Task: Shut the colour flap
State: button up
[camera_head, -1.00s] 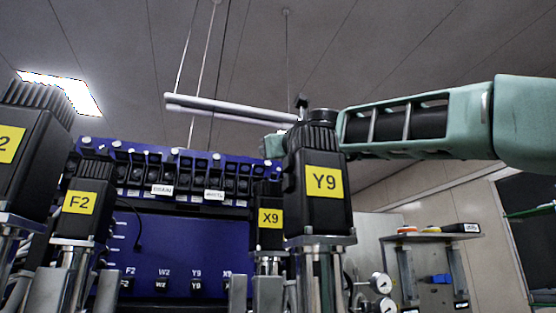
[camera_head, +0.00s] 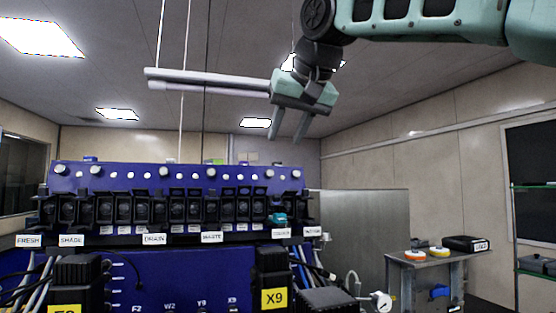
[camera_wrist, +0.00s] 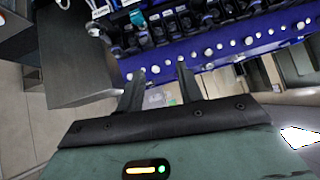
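The blue panel (camera_head: 180,180) carries a row of black flap units with white labels below. The label (camera_head: 281,232) near the right end seems to read COLOUR, though it is small. Just above it a teal piece (camera_head: 277,218) stands out among the black units; it also shows in the wrist view (camera_wrist: 137,18). Whether it is the open flap I cannot tell. My gripper (camera_head: 289,127) hangs in the air above the right end of the panel, fingers down, apart from it. In the wrist view my gripper (camera_wrist: 160,82) has its two fingers spread with nothing between them.
Black motor heads, one marked X9 (camera_head: 273,282), stand in front of the panel. A grey side table (camera_head: 432,262) with small items is at the right. A grey partition (camera_head: 365,220) rises behind. The air around my gripper is clear.

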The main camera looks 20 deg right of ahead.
jog(key=d+h, duration=0.1)
jog(key=d, duration=0.1)
jog(key=p, duration=0.7)
send_near(276, 199)
jog(key=x, duration=0.5)
jog(key=r+x, duration=0.1)
jog(key=x, duration=0.2)
jog(key=shift+w+d, duration=0.2)
jog(key=shift+w, duration=0.2)
jog(key=shift+c, duration=0.3)
jog(key=shift+b, duration=0.3)
grip_shut()
